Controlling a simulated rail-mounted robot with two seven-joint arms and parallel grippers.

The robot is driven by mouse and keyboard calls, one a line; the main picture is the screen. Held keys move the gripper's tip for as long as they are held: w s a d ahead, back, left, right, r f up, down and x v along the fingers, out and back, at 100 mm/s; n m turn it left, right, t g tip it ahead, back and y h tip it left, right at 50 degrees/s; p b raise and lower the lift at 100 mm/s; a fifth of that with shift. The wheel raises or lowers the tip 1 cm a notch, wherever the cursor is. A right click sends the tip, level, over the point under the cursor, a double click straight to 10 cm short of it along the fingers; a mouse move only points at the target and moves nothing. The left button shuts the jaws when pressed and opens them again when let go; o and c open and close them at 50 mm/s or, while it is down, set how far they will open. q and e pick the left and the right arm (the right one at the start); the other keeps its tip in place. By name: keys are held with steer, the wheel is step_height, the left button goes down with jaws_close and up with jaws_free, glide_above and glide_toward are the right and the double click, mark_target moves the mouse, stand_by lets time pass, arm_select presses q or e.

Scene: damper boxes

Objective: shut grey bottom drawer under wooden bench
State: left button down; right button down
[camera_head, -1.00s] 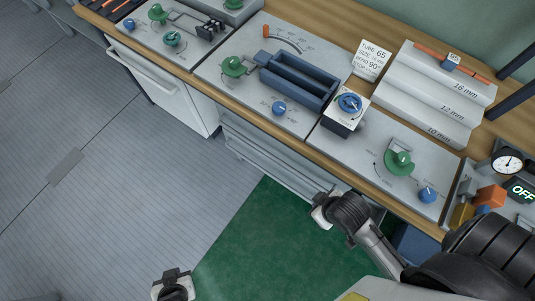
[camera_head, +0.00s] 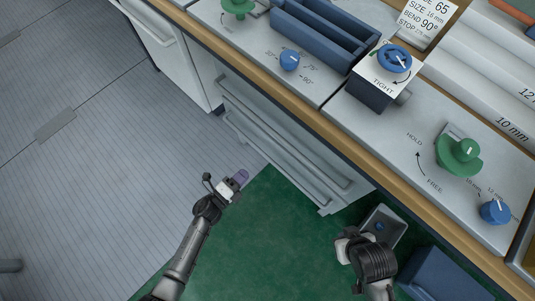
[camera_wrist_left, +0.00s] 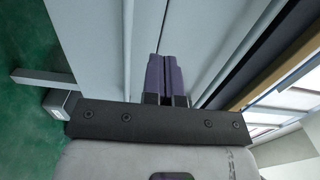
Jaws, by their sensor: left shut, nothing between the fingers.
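The grey drawer unit (camera_head: 275,140) stands under the wooden bench (camera_head: 330,133) in the head view, with long bar handles across its fronts. The lowest front (camera_head: 290,168) faces the green floor; I cannot tell how far the bottom drawer stands out. My left gripper (camera_head: 241,176), with purple fingers, is shut and empty, just left of the lower fronts. In the left wrist view its fingers (camera_wrist_left: 163,75) point at pale grey panels (camera_wrist_left: 95,45); contact is unclear. My right gripper (camera_head: 347,246) is low at the right, below the bench edge; its fingertips do not show clearly.
A white cabinet (camera_head: 180,65) stands left of the drawers. Knobs and a blue tray (camera_head: 325,35) are on the bench top. The green mat (camera_head: 265,240) is clear.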

mark_target(276, 146)
arm_select(q)
steer(key=shift+m+g, duration=0.3)
steer(key=b+x, duration=0.5)
steer(key=x, duration=0.7)
steer(key=shift+d+f+b, duration=0.2)
steer(key=shift+d+b, duration=0.1)
steer(key=shift+d, duration=0.05)
steer(key=shift+b+x, duration=0.3)
steer(key=shift+x, duration=0.5)
steer(key=shift+r, duration=0.2)
steer(key=shift+w, duration=0.1)
